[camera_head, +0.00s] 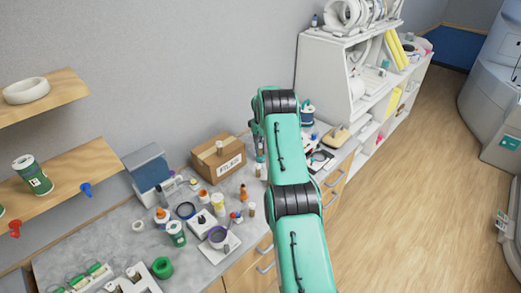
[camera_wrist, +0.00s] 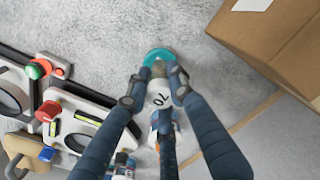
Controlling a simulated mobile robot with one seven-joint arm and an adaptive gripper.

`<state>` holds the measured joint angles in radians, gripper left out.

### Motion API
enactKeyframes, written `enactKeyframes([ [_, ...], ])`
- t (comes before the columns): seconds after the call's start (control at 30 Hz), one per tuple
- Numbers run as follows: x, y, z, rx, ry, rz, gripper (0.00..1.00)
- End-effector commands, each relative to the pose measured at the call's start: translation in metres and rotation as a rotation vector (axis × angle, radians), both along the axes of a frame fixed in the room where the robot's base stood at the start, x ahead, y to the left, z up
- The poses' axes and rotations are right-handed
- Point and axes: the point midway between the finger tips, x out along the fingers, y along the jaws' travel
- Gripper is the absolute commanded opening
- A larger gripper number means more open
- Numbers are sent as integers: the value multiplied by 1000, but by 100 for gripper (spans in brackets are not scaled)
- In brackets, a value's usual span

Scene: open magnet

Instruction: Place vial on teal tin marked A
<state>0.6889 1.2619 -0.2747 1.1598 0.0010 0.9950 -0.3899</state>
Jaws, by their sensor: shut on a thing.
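In the wrist view my gripper (camera_wrist: 160,76) is closed around a small pale vial (camera_wrist: 159,95) with dark characters on its side. The fingers press on it from both sides. A round teal thing (camera_wrist: 157,54) shows just beyond the fingertips, in line with the vial. I cannot tell whether it is the tin, and no letter A is readable on it. In the head view my gripper (camera_head: 259,152) is small and partly hidden by my arm, over the counter to the right of the cardboard box. A blue-teal container (camera_head: 307,115) stands farther right.
The cardboard box (camera_head: 218,157) stands close to my gripper and also shows in the wrist view (camera_wrist: 280,42). Several bottles, jars and small devices crowd the counter (camera_head: 105,236) to the left. A white shelf unit (camera_head: 330,70) stands at the right. Some bare counter shows beside the box.

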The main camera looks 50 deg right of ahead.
Motion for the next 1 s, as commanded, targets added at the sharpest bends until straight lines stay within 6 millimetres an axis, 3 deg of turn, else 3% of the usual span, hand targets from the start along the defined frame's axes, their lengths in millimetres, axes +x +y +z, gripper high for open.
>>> enactKeyframes([
  [0.03, 0, 0, -2, 0, 0, 0, 0],
  [0.07, 0, 0, -2, 0, 0, 0, 26],
  [0.13, 0, 0, -2, 0, 0, 0, 40],
  [0.67, 0, 0, 5, 0, -1, 0, 41],
  [1.0, 1, -1, 41, -2, -2, 0, 41],
])
